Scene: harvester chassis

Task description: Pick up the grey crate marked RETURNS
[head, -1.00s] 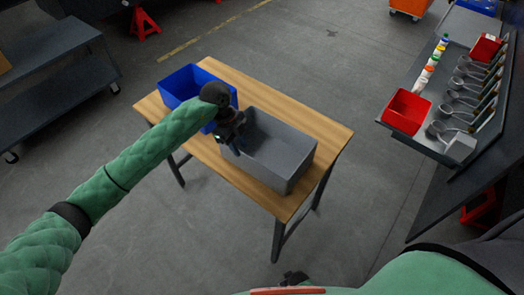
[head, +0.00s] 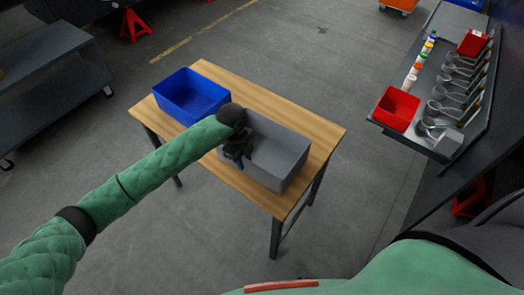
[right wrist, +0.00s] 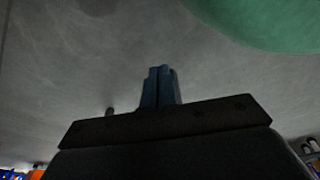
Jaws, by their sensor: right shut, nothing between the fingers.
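The grey crate (head: 279,157) stands on a wooden table (head: 313,126); no RETURNS marking can be read from here. My left gripper (head: 238,158) is at the crate's left end, pointing down over or against its left wall. Whether its fingers are open or shut, and whether they touch the wall, is too dark and small to tell. My right gripper is out of the head view; in the right wrist view its blue fingers (right wrist: 159,88) are together and empty, with grey floor behind them.
A blue crate (head: 191,97) stands on the same table, left of and behind the grey crate. A dark bench on the right carries a red bin (head: 396,110), small bottles and several metal scoops. A dark shelf cart (head: 50,75) is at the left. Floor around the table is clear.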

